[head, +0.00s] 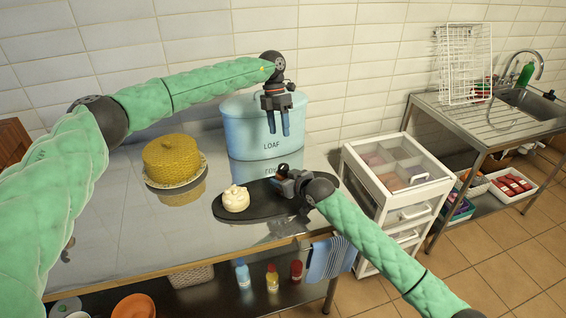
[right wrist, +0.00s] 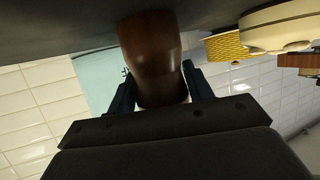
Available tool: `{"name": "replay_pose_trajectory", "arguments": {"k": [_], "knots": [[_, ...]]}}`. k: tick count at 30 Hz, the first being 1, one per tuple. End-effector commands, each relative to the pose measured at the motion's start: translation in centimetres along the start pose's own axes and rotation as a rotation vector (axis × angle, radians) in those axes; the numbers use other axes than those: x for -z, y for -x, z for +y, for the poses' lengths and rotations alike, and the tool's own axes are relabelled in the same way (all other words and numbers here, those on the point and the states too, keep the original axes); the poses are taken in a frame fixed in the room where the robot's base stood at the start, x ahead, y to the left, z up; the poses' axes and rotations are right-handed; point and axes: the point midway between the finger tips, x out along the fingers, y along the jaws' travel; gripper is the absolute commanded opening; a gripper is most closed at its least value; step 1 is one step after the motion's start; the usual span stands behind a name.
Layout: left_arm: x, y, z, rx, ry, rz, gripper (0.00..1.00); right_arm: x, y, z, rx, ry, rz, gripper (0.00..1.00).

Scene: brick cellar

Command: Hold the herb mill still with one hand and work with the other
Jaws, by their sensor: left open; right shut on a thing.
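The herb mill (right wrist: 152,55) is a brown, rounded wooden body in the right wrist view. It stands between the two fingers of my right gripper (head: 288,180), which is shut on it. In the head view this gripper is low over the dark oval board (head: 262,211) and hides most or all of the mill. My left gripper (head: 279,132) is open and empty, pointing down in front of the blue LOAF bin (head: 240,122), higher than and behind the right gripper.
A cream knobbed item (head: 236,199) sits at the board's left end. A yellow woven-looking round thing (head: 171,158) stands on a plate at left. A white drawer cart (head: 398,170) stands right of the steel table (head: 120,235).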

Motion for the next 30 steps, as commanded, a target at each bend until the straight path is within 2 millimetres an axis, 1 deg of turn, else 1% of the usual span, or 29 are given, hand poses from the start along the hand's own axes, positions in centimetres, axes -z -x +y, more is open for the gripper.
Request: {"name": "replay_pose_trajectory", "arguments": {"k": [3,18,24,30], "knots": [[0.04,0.0,0.04,0.005,0.174,0.002,0.56,-0.04,-0.01,0.0,0.0,0.0,-0.001,0.25],[0.14,0.04,-0.08,0.014,0.904,0.012,0.56,-0.04,-0.01,0.01,0.0,0.0,-0.001,0.25],[0.15,0.05,-0.08,0.012,1.119,0.015,0.56,-0.04,0.0,0.01,0.0,0.0,-0.001,0.25],[0.15,-0.06,-0.08,0.012,1.214,0.015,0.56,-0.04,-0.01,0.01,0.0,0.0,-0.001,0.25]]}}
